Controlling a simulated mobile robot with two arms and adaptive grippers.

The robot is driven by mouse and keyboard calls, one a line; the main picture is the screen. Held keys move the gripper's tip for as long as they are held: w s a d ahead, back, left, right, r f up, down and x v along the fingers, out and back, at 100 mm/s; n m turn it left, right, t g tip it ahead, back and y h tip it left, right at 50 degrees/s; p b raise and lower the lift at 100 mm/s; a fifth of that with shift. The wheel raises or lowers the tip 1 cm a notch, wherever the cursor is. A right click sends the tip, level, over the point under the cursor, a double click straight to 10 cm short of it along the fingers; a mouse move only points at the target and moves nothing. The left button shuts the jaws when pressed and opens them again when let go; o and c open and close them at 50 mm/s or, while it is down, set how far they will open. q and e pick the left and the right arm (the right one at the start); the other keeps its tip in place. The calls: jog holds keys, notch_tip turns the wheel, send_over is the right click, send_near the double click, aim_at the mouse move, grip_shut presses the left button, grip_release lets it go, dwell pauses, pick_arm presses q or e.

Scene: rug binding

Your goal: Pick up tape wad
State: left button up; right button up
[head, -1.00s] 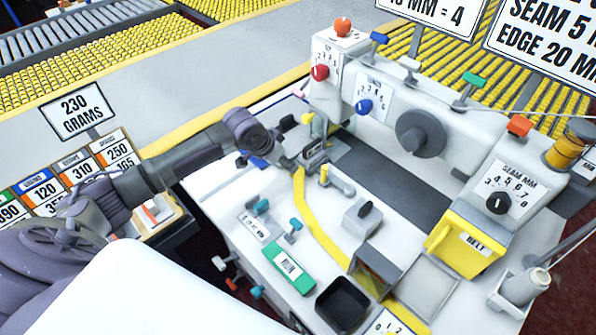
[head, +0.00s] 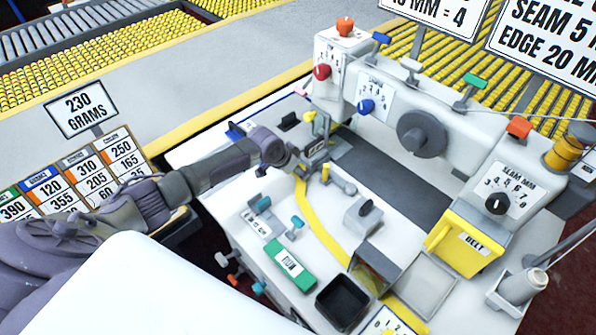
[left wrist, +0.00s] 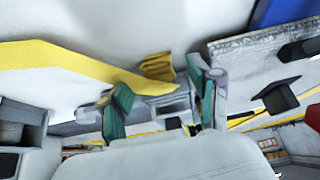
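The tape wad (left wrist: 158,66) is a small crumpled yellow piece on the white machine top in the left wrist view. It shows just past and between the fingertips of my left gripper (left wrist: 158,82). The two teal-padded fingers stand apart, and I cannot tell whether either touches the wad. In the head view my left gripper (head: 298,166) is low over the machine top, beside the far end of the yellow tape strip (head: 318,215). The wad cannot be made out there. My right gripper is not in view.
The sewing machine head (head: 400,110) with its knobs stands right of the gripper. A number board (head: 80,175) stands at left.

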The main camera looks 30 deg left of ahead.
pick_arm(q)
jog(key=c, duration=0.9)
